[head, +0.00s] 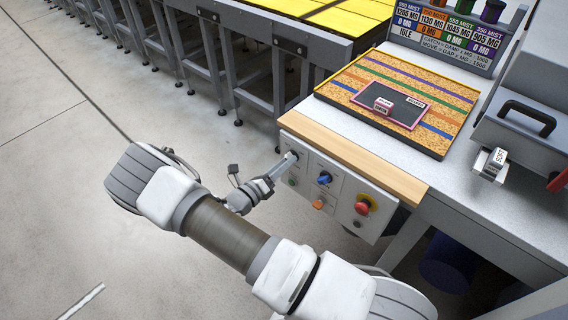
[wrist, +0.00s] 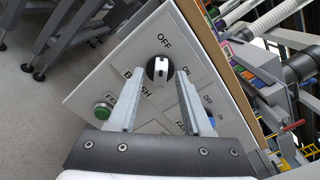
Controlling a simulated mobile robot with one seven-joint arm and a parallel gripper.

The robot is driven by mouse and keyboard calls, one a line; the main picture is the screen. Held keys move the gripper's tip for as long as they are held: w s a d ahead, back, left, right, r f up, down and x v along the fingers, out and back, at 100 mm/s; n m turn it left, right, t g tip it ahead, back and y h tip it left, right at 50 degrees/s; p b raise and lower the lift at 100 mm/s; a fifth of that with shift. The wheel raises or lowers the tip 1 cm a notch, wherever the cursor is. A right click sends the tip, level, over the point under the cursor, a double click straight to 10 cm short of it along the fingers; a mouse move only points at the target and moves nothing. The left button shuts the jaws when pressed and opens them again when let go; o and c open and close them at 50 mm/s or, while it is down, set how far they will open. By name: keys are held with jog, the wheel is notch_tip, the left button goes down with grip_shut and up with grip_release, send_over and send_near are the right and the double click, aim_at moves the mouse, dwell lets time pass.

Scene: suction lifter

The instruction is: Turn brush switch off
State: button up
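The brush switch (wrist: 160,70) is a round black knob with a white grip bar, on a light grey control panel (wrist: 93,82). OFF is printed above it, ON to its right and BRUSH to its lower left in the wrist view. The bar stands near upright in that picture; I cannot tell which label it marks. My gripper (wrist: 161,66) is open, with one finger on each side of the knob; I see no clear contact. In the head view my gripper (head: 283,165) reaches the panel's upper left corner and largely hides the switch.
A green button (head: 292,182), blue knob (head: 324,178), orange button (head: 318,204) and red-and-yellow stop button (head: 363,206) share the panel. A wooden ledge (head: 350,158) juts above it. Steel frame legs (head: 232,80) stand behind on the left; the floor at left is clear.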

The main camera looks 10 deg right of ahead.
jog(key=b+v, duration=0.1)
jog(key=v, duration=1.6)
jog(key=shift+s+a, duration=0.15)
jog(key=s+d+r+m+g+y, duration=0.3)
jog(key=d+r+m+g, duration=0.3)
jog(key=r+m, duration=0.3)
jog(key=s+d+r+m+g+y, duration=0.25)
jog(key=d+r+m+g, duration=0.25)
jog(key=r+m, duration=0.35)
jog(key=s+d+r+m+t+y, duration=0.1)
jog(key=s+r+m+t+y, duration=0.2)
jog(key=m, duration=0.5)
jog(key=s+d+r+m+t+y, duration=0.2)
jog(key=s+r+m+y, duration=0.4)
jog(key=r+m, duration=0.3)
jog(key=shift+s+d+r+t, duration=0.35)
jog(key=shift+s+r+t, duration=0.15)
jog(key=shift+s+r, duration=0.35)
jog(key=shift+w, duration=0.1)
